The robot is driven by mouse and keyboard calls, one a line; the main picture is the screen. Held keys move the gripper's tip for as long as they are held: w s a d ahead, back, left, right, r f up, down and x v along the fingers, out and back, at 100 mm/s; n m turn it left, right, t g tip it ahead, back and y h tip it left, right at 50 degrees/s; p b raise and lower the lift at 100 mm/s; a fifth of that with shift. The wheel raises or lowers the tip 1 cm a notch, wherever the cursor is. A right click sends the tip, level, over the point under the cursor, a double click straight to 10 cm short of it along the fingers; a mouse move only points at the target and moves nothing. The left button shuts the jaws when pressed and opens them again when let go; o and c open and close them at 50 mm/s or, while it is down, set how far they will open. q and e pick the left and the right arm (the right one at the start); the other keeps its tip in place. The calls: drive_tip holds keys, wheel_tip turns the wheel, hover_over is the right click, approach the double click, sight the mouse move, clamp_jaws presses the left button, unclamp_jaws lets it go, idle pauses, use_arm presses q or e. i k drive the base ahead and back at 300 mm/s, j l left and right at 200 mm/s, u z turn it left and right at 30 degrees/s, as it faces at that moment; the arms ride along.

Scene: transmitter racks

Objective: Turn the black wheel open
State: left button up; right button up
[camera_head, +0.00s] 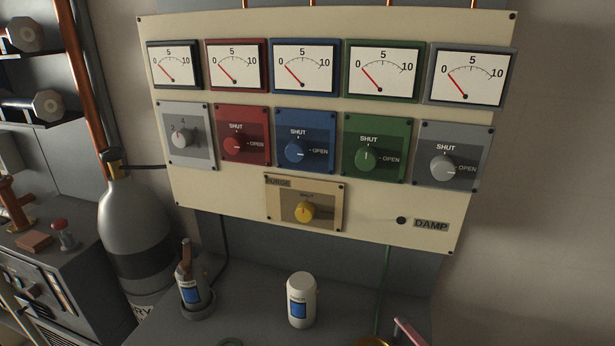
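No wheel that is plainly black shows on the panel. The closest match is a dark fitting (111,156) on top of the grey gas cylinder (118,215) at the left; its shape is too small to make out. The cream panel (385,225) carries red (236,146), blue (296,153), green (367,157), grey (443,167) and yellow (304,211) knobs. The green knob's mark points up to SHUT; the blue and grey marks point right, towards OPEN. A selector (181,137) with numbers sits under the black-framed gauge (174,65). Neither gripper is in view.
All gauge needles point low. A white bottle (301,300) and a holder (195,297) with a brown-topped item stand on the grey bench (252,290). A pink-handled thing (408,331) shows at the bottom edge. A copper pipe (82,80) runs above the cylinder.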

sight(113, 154)
drive_tip(key=u, duration=1.25)
drive_tip(key=j+z, duration=0.1)
drive_tip(key=z, duration=1.05)
drive_tip(key=j+z, duration=0.85)
drive_tip(key=j, duration=0.3)
drive_tip(key=k+j+z, duration=0.15)
drive_tip(key=j+z, duration=0.3)
drive_tip(key=j, duration=0.1)
